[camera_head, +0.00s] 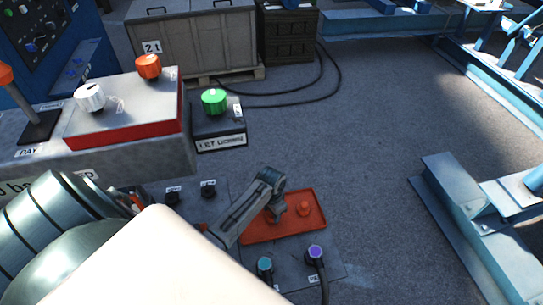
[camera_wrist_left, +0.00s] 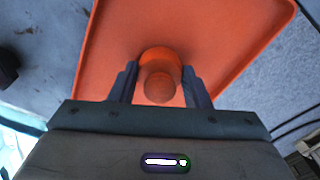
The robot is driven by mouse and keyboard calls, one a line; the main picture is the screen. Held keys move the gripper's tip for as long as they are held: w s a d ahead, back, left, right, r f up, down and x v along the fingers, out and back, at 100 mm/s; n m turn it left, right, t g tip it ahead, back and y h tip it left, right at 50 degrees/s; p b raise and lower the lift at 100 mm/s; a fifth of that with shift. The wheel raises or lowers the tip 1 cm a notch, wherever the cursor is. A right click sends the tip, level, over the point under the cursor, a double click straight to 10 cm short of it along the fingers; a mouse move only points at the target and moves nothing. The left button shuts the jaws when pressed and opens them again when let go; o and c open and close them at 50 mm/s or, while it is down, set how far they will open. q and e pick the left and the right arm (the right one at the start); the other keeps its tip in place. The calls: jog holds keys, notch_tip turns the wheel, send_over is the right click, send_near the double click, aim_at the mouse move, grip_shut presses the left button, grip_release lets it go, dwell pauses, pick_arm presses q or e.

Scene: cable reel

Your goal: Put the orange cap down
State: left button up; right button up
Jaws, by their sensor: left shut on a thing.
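The orange cap (camera_wrist_left: 160,62) sits between the two fingers of my left gripper (camera_wrist_left: 160,84) in the left wrist view, and the gripper is shut on it. The orange tray (camera_wrist_left: 110,45) lies behind and below the cap. In the head view my left gripper (camera_head: 279,208) is over the orange tray (camera_head: 255,236), pointing down. I cannot tell whether the held cap touches the tray. My right gripper is not in view.
Two dark connectors (camera_head: 208,188) are behind the tray, and teal (camera_head: 265,264) and purple (camera_head: 315,252) ones are in front. A "LET DOWN" box with a green knob (camera_head: 214,101) stands farther back. Blue steel framing (camera_head: 450,205) is at right, with open floor between.

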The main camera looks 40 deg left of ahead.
pick_arm(q)
jog(key=shift+f, duration=0.2)
jog(key=o, duration=1.1)
jog(key=shift+r, duration=0.15)
notch_tip(320, 180, up, 12)
jog(key=shift+r+b, duration=0.1)
jog(key=shift+b, duration=0.3)
